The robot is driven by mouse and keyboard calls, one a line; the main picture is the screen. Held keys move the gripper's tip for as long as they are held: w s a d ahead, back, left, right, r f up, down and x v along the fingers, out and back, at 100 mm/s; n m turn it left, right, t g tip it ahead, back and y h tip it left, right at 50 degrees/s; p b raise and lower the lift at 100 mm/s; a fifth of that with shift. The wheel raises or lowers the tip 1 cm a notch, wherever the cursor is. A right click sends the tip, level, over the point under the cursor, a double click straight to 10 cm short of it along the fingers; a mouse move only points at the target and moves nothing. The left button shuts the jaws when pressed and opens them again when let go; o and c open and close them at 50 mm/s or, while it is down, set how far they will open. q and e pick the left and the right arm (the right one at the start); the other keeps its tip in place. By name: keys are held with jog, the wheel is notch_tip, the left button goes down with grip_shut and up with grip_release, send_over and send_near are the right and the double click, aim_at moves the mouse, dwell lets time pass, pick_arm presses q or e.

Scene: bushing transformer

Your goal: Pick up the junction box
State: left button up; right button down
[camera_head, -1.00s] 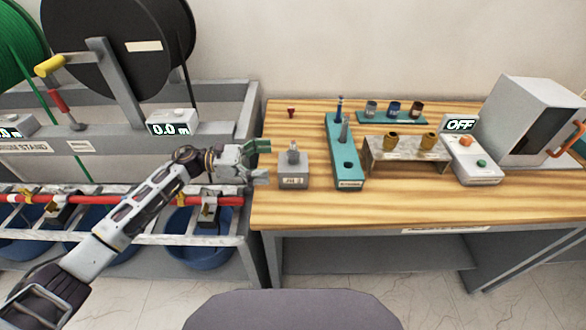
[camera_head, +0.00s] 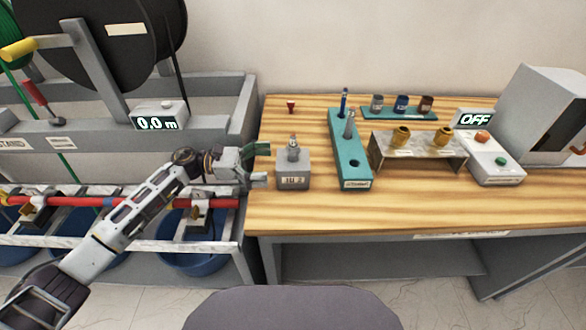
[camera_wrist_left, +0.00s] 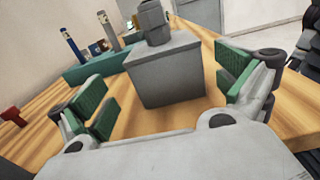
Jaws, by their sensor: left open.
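The junction box, a grey box with a label and a round grey fitting on top (camera_head: 293,170), stands upright on the left part of the wooden table. My left gripper (camera_head: 262,165) is just left of it, level with it. In the left wrist view the grey box (camera_wrist_left: 167,78) sits straight ahead, between the two green-padded fingers of the left gripper (camera_wrist_left: 165,95). The fingers are spread wide and a gap shows on each side of the box, so nothing is held. My right gripper is not in view.
A teal holder (camera_head: 350,150) with upright tools stands just right of the box. Beyond are a metal stand (camera_head: 418,153) with brass parts, a switch box (camera_head: 492,160) and a small red piece (camera_head: 291,106). A rack with a red cable (camera_head: 75,201) is left. The table front (camera_head: 350,212) is clear.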

aim_at(293, 166)
pick_arm(q)
jog(key=shift+d, duration=0.1)
jog(key=shift+d, duration=1.1)
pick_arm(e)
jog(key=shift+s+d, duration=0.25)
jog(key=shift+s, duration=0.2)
